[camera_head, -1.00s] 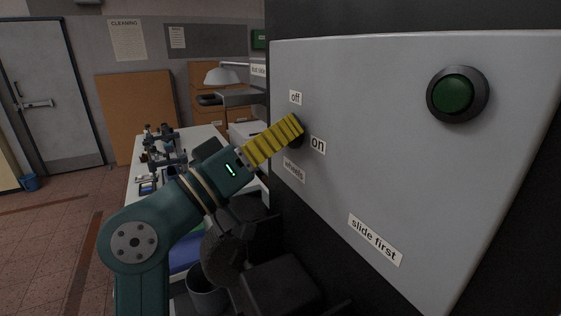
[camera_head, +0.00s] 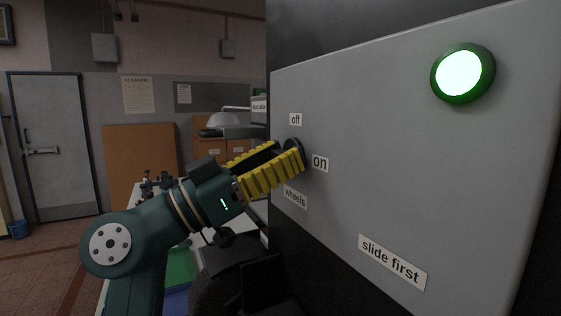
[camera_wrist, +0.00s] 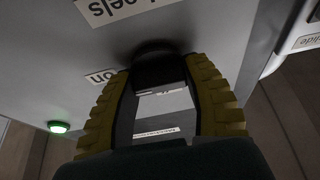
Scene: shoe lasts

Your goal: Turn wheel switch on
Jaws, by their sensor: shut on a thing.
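The wheel switch (camera_head: 294,146) is a dark round knob on the grey panel, between the "off" label (camera_head: 296,119) and the "on" label (camera_head: 320,163), above the "wheels" label (camera_head: 295,197). My gripper (camera_head: 287,156) has yellow ribbed fingers on either side of the knob and is shut on it. In the wrist view the dark knob (camera_wrist: 156,66) sits between the fingertips, with its base against the panel. The fingers hide much of the knob, so its exact pointing is hard to read. A round button (camera_head: 463,74) at the panel's upper right glows bright white-green.
The grey panel (camera_head: 400,170) fills the right side, with a "slide first" label (camera_head: 392,262) low on it. A desk lamp (camera_head: 229,120) stands behind my gripper. A door (camera_head: 50,150) and open floor are at the far left.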

